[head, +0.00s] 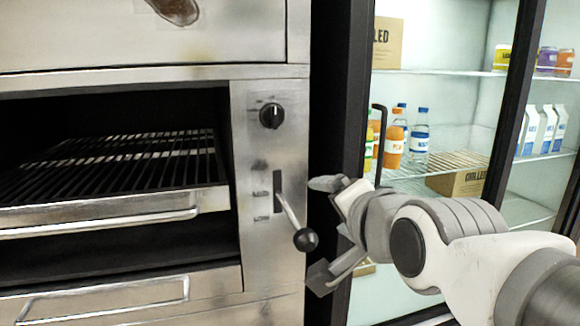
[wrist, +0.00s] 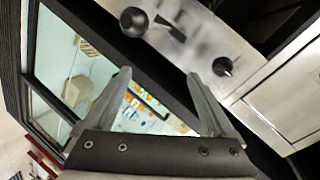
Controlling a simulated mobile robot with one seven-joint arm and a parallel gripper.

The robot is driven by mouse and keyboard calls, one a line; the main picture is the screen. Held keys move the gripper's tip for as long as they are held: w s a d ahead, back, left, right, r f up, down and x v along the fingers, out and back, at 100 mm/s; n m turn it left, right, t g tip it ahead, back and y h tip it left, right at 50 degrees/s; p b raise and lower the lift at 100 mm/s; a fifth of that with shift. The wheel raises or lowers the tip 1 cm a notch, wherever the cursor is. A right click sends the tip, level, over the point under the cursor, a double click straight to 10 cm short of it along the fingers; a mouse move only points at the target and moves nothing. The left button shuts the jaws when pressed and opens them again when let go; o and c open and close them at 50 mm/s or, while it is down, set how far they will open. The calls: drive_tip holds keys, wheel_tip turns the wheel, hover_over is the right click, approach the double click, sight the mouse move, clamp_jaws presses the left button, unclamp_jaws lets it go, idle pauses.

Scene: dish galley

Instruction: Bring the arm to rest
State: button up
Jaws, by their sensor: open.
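My gripper (head: 322,232) is open and empty in the head view, just right of the steel oven's control panel (head: 268,170). Its two fingers are spread, one above the other, near the lever (head: 305,239) with a black ball knob. In the wrist view my gripper (wrist: 160,88) shows both fingers apart with nothing between them. The ball knob (wrist: 133,21) and the round dial (wrist: 222,66) lie beyond the fingertips there. I cannot tell whether a finger touches the panel.
A glass-front fridge (head: 440,110) with bottles and cartons stands at the right. Its dark handle (head: 379,140) is behind my gripper. The oven rack (head: 110,165) and the rail (head: 100,223) are at the left. A drawer (head: 110,300) is below.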

drive_tip(key=s+d+f+n+g+h, duration=0.1)
drive_tip(key=s+d+f+n+g, duration=0.3)
drive_tip(key=s+f, duration=0.25)
drive_tip(key=s+d+f+n+g+h, duration=0.2)
drive_tip(key=s+d+f+n+g, duration=0.1)
drive_tip(key=s+f+n, duration=0.3)
wheel_tip(320, 180, up, 19)
drive_tip(key=p, duration=2)
drive_tip(key=shift+s+d+f+g+p, duration=0.2)
drive_tip(key=shift+s+d+g+p, duration=0.1)
drive_tip(key=shift+s+g, duration=0.15)
